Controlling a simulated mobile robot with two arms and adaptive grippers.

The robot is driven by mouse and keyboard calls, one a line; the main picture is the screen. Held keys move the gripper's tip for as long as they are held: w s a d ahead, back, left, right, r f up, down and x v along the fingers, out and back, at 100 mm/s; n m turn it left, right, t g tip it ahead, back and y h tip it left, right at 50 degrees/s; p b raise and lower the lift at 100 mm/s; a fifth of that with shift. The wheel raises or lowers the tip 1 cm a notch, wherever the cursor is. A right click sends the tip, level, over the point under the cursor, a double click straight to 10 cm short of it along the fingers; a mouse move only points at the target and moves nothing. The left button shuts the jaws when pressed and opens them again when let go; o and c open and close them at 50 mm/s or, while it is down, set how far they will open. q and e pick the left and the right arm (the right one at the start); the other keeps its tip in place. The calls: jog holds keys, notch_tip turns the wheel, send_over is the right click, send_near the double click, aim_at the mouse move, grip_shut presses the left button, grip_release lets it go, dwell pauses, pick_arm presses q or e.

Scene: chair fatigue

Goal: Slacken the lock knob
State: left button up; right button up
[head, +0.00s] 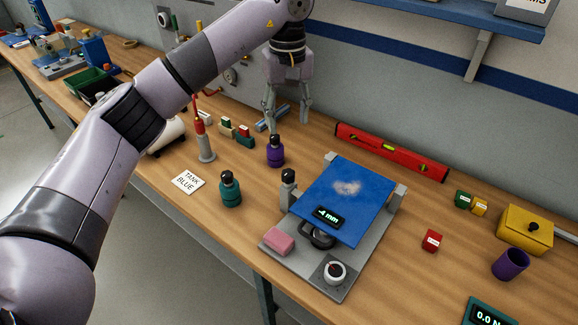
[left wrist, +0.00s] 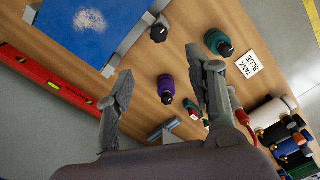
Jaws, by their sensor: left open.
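A grey fixture (head: 299,265) carries a tilted blue plate (head: 345,200) with a "-4 mm" display. A round dark knob in a pale collar (head: 335,271) is at its front corner. A black-topped post (head: 288,180) stands at its left edge, and a black curved handle (head: 317,237) sits below the plate. I cannot tell for certain which is the lock knob. My left gripper (head: 288,116) is open and empty, pointing down behind the fixture, apart from it. The left wrist view shows its spread fingers (left wrist: 158,72) and the blue plate (left wrist: 88,28). My right gripper is not in view.
A purple bottle (head: 275,153) and a teal bottle (head: 230,190) stand left of the fixture. A red level (head: 391,152) lies behind it, by the wall. A pink block (head: 277,241) rests on the base. A yellow box (head: 524,230) and purple cup (head: 510,264) are right.

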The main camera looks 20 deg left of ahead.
aim_at(288, 172)
pick_arm(q)
notch_tip(288, 172, down, 15)
jog(key=p, duration=0.5)
jog(key=shift+d+r, duration=0.1)
jog(key=shift+r, duration=0.05)
jog(key=shift+f, duration=0.65)
jog(key=shift+c, duration=0.5)
jog(key=c, duration=1.1)
